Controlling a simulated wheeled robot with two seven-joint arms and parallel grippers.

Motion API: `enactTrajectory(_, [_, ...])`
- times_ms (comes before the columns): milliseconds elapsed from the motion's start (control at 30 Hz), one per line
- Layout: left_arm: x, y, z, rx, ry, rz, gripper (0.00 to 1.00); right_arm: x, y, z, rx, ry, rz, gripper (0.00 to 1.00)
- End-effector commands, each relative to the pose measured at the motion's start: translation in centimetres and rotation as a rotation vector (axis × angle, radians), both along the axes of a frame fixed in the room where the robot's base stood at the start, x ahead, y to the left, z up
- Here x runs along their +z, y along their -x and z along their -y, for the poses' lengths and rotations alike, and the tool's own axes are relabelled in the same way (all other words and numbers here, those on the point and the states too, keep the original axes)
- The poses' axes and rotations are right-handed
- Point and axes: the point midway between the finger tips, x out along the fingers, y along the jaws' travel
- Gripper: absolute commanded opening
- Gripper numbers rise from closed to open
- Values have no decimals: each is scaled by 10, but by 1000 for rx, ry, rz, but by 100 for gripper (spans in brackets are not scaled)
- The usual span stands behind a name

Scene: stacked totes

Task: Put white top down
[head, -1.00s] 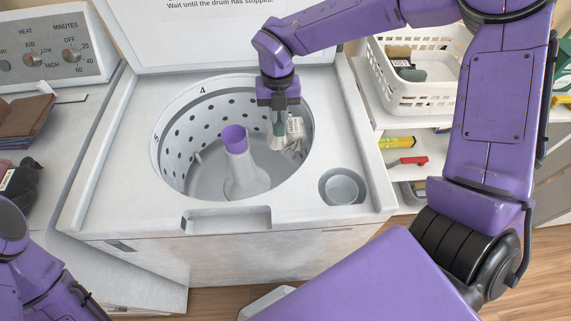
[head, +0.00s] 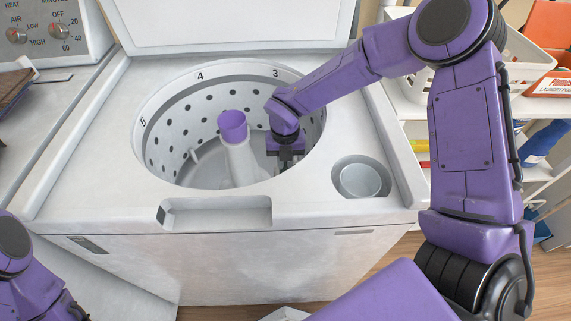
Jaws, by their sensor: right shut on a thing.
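My right gripper (head: 286,160) reaches down into the open washer drum (head: 185,95), to the right of the agitator with its purple cap (head: 232,126). It is shut on the white top, a whitish cloth piece with a label in the earlier view. Now the cloth is almost wholly hidden below my wrist and the drum rim, and I cannot tell whether it touches the drum floor. My left arm shows at the lower left edge, but its gripper is out of view.
The washer's raised lid (head: 230,22) stands behind the drum. A round dispenser cup (head: 360,180) is set in the top at the right. A dryer control panel (head: 50,30) is at the upper left. A white basket (head: 530,62) sits on shelving at the right.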

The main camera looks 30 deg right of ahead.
Motion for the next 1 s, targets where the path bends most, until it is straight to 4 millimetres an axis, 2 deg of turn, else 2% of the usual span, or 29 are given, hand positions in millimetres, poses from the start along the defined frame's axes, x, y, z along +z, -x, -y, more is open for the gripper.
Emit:
enactTrajectory(767, [-8,0,0,0,0,0,62,-16,0,0,-1,-1,2,0])
enactTrajectory(800, [-9,0,0,0,0,0,62,-16,0,0,-1,0,1,27])
enactTrajectory(833, [-9,0,0,0,0,0,62,-16,0,0,-1,0,1,37])
enactTrajectory(867, [-9,0,0,0,0,0,62,-16,0,0,0,0,1,40])
enactTrajectory(1000, [-9,0,0,0,0,0,62,-16,0,0,0,-1,0,40])
